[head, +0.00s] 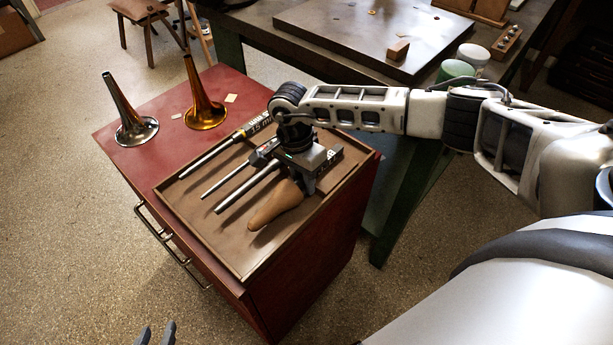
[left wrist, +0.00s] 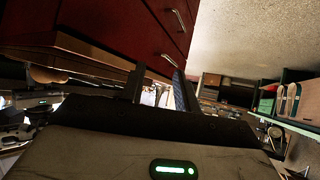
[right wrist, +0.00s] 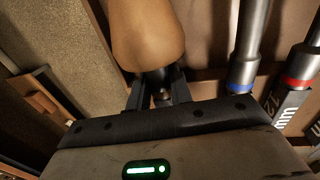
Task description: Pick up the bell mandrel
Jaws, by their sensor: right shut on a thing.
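The bell mandrel (head: 275,205) is a tan, rounded, tapering piece at the right end of the row of tools in the shallow tray (head: 248,262). My right gripper (head: 307,182) reaches down over the tray. In the right wrist view its fingers (right wrist: 160,96) are shut around the dark neck at the narrow base of the bell mandrel (right wrist: 147,32). I cannot tell whether the mandrel touches the tray floor. My left gripper (head: 156,334) is empty and open at the bottom edge of the head view, its fingers (left wrist: 158,88) apart beside the red cabinet.
Several metal rod mandrels (head: 248,188) lie close to the left of the bell mandrel. A silver bell (head: 136,128) and a brass bell (head: 205,113) stand on the red cabinet (head: 110,150). A bench (head: 365,35) with jars (head: 457,70) stands behind.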

